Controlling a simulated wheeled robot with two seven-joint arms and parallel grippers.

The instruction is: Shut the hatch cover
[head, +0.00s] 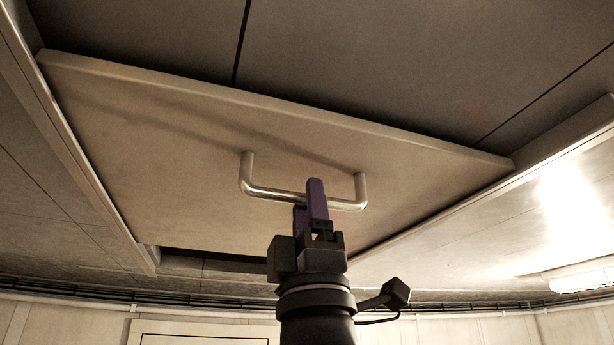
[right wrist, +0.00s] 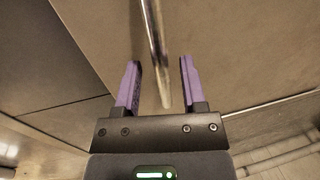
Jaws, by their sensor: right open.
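The hatch cover (head: 160,150) is a flat beige panel overhead. It hangs tilted in its ceiling opening, with a dark gap at its lower left edge. A metal bar handle (head: 270,192) is fixed to its underside; the handle also shows in the right wrist view (right wrist: 154,50). My right gripper (head: 308,200) reaches up to the handle from below. Its purple fingers are open, one on each side of the bar in the right wrist view (right wrist: 160,75), and the bar lies between them. Whether the fingers touch the bar cannot be told. My left gripper is not in view.
The opening's frame (head: 70,130) runs along the left, and another frame edge (head: 460,205) runs along the right. Dark ceiling panels (head: 380,60) lie above the cover. A bright lamp (head: 583,280) is at the lower right. The space below the cover looks clear.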

